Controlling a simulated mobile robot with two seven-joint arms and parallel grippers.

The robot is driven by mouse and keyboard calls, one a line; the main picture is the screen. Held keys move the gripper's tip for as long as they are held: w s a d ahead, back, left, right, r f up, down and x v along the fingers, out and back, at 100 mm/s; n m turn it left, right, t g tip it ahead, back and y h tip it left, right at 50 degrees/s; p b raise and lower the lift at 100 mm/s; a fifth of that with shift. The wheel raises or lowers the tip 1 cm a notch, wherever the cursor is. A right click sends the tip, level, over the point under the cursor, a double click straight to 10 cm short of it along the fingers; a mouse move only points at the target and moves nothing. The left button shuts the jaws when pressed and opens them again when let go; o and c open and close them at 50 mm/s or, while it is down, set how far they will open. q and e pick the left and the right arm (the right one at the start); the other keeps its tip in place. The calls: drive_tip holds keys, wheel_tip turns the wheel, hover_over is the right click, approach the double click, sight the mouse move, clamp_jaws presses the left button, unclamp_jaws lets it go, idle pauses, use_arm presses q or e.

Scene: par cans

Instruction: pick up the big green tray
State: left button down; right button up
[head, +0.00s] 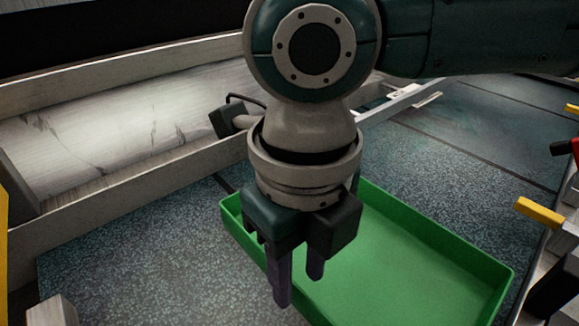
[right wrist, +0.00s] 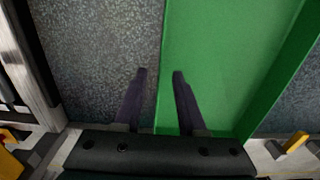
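The big green tray (head: 420,262) is a shallow rectangular tray lying on the speckled grey surface, at the lower right of the head view. It also fills much of the right wrist view (right wrist: 225,65), where its left wall runs between my fingers. My right gripper (head: 298,285) points down over the tray's left part, and its body hides some of the rim. In the right wrist view my right gripper (right wrist: 160,75) is open, one finger on each side of the tray wall's line. I cannot tell whether the fingers touch it. My left gripper is not in view.
A pale metal trough with a scuffed roller (head: 120,130) lies left of the tray. The speckled grey surface (head: 130,265) is clear between them. Yellow-tipped parts (head: 540,212) stand along the right edge, and a light rail (head: 400,100) runs behind the tray.

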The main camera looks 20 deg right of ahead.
sight(298, 287)
wheel_tip(298, 287, down, 3)
clamp_jaws()
idle(0.4)
drive_tip(key=shift+w, duration=0.1)
idle(1.0)
